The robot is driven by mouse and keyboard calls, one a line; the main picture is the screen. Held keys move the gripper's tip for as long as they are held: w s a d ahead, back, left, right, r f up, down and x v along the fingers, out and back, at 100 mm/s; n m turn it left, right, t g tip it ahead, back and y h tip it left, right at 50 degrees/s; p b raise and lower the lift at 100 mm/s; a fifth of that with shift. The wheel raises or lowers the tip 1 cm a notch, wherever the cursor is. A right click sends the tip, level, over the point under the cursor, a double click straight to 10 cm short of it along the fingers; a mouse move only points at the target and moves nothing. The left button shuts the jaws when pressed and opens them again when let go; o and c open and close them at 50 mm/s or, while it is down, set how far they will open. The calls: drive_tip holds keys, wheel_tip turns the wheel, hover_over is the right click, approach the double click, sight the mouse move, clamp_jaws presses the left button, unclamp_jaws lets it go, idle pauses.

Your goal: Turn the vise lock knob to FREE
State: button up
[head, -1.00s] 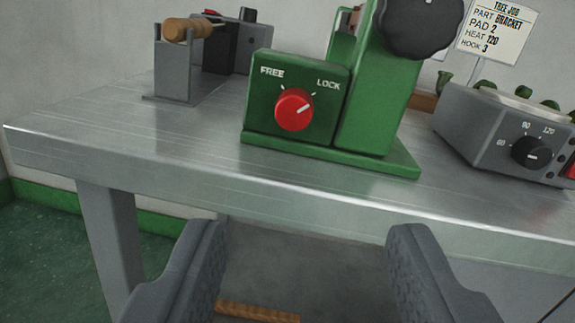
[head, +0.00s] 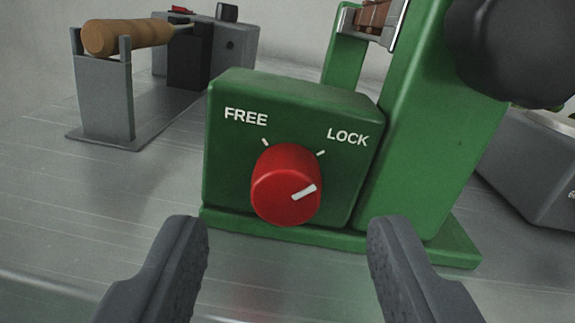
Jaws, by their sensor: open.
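The red vise lock knob (head: 286,187) sits on the front of a green box (head: 230,165) at the vise's base. White FREE lettering is at the upper left of the knob and LOCK at the upper right, each with a tick mark. The knob's white pointer line points right and slightly up, on the LOCK side. The green vise (head: 430,140) rises to the right of the box. My gripper (head: 287,235) is open and empty. Its two fingers are apart in front of and below the knob, one to each side, not touching it.
A wooden-handled tool (head: 125,38) rests in a grey stand (head: 104,100) at the left, with a grey device (head: 235,50) behind. A large black knob (head: 515,50) juts out at the upper right. A grey unit (head: 530,165) stands at the right. The metal bench (head: 110,210) is clear in front.

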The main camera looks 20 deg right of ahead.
sight(288, 198)
drive_tip(key=shift+x, duration=1.15)
drive_tip(key=shift+w+d, duration=0.1)
drive_tip(key=shift+w, duration=0.35)
drive_tip(key=shift+c, duration=0.3)
